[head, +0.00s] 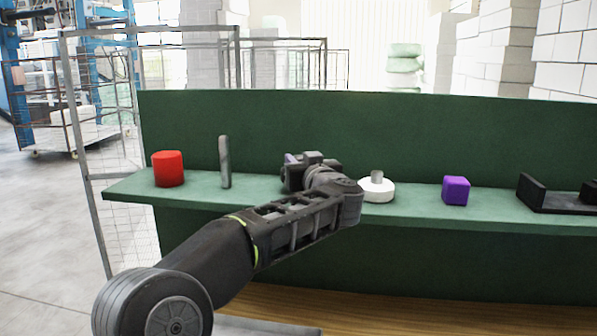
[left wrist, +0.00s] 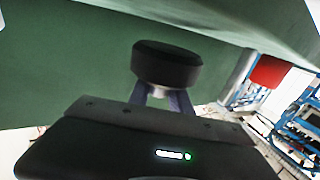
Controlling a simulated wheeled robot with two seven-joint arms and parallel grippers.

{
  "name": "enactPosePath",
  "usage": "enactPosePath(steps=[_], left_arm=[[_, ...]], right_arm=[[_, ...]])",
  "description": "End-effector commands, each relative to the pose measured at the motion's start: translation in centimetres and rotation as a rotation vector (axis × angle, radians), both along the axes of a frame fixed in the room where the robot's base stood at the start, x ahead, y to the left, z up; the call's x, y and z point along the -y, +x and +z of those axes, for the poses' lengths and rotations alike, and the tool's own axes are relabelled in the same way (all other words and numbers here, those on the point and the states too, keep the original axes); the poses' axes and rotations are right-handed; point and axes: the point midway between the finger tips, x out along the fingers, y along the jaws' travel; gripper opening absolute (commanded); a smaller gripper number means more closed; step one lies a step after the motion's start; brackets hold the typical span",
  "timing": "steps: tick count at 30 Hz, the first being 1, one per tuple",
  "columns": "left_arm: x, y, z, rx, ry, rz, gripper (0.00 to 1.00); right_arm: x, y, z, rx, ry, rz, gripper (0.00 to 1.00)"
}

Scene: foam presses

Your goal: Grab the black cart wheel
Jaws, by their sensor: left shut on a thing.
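The black cart wheel (left wrist: 166,66) shows in the left wrist view as a dark round disc at the fingertips, with a paler hub part under it. My left gripper (left wrist: 163,97) is shut on that lower part, one finger on each side. In the head view my left gripper (head: 298,167) is over the green shelf, between the grey upright piece and the white wheel-like disc. My gripper and arm mostly hide the black wheel there. I cannot tell whether the wheel touches the shelf. My right gripper is not in view.
The green shelf (head: 420,220) has a tall back panel (head: 420,130). On it stand a red cylinder (head: 168,168), a grey upright piece (head: 225,162), a white disc with a stub (head: 377,190), a purple cube (head: 456,190) and a black bracket (head: 533,190). A wire cage stands behind at left.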

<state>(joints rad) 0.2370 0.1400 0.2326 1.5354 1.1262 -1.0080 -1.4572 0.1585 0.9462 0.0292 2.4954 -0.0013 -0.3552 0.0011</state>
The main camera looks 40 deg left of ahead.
Motion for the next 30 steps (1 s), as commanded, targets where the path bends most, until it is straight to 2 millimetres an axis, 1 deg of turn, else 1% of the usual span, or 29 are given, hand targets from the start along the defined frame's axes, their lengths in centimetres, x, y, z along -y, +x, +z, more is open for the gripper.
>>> enactPosePath(steps=[1,6,9,12,15,30], left_arm=[[0.0,0.0,1.4,0.006,0.000,0.000,0.00],[0.0,0.0,4.8,0.005,0.000,-0.001,0.00],[0.0,0.0,6.3,0.004,0.000,-0.001,0.00],[0.0,0.0,7.1,0.002,0.001,-0.001,0.00],[0.0,0.0,7.4,0.001,0.001,-0.001,0.00],[0.0,0.0,7.4,0.001,0.001,0.000,0.00]], right_arm=[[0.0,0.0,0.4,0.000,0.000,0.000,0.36],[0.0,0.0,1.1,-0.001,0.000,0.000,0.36],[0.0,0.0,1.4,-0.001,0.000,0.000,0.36],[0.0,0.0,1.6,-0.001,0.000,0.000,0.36],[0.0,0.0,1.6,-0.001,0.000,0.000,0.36],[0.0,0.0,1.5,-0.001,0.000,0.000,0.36]])
